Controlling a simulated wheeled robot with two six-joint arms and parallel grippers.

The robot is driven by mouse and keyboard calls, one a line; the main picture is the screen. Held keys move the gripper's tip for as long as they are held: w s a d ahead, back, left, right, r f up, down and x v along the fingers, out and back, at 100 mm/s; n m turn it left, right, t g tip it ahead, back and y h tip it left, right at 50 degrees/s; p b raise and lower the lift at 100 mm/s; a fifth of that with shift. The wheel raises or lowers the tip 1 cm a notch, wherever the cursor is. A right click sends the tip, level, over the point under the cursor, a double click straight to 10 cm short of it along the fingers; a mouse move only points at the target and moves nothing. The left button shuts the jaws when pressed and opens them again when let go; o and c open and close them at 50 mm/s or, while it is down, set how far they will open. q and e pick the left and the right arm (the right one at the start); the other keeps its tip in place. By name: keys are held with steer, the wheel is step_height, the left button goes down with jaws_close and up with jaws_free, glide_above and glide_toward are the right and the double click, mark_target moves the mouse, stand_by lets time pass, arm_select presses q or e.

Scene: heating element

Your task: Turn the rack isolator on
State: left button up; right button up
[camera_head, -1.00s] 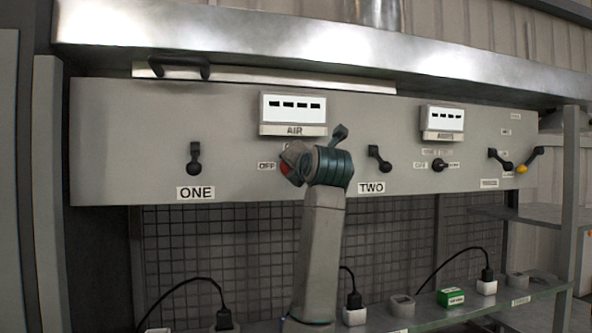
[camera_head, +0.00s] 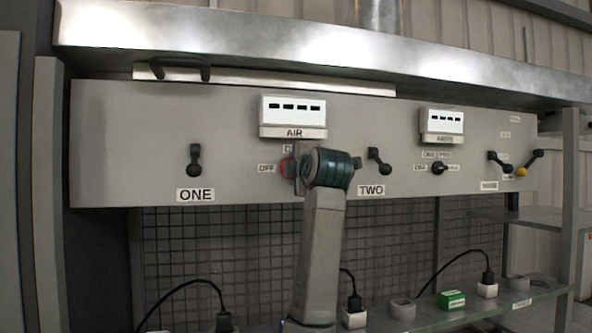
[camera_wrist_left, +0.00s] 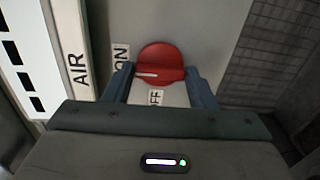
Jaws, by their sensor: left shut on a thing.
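A red rotary knob (camera_wrist_left: 161,58) with a white line sits on the grey panel below the AIR label. In the wrist view its line points left, toward the side of the ON label (camera_wrist_left: 121,58). The OFF label (camera_wrist_left: 155,97), partly covered, is below the knob there; in the head view the OFF label (camera_head: 267,168) is left of the knob. My left gripper (camera_wrist_left: 162,80) has a finger on each side of the knob's ridge and is shut on it. In the head view my left gripper (camera_head: 297,170) hides most of the knob. My right gripper is not in view.
Black levers (camera_head: 195,160) and (camera_head: 379,161) stand left and right of my arm on the panel. A black rotary switch (camera_head: 438,168) is farther right, below another display. A shelf (camera_head: 430,312) with plugs and a green box (camera_head: 451,299) runs below.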

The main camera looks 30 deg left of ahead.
arm_select(q)
steer(key=shift+m, duration=0.3)
steer(key=o, duration=1)
steer(key=shift+d, duration=0.1)
steer(key=b+v, duration=0.4)
steer(key=v, duration=0.6)
steer(key=shift+s+d+b, duration=0.2)
steer(key=shift+s+b, duration=0.05)
steer(key=shift+b, duration=0.15)
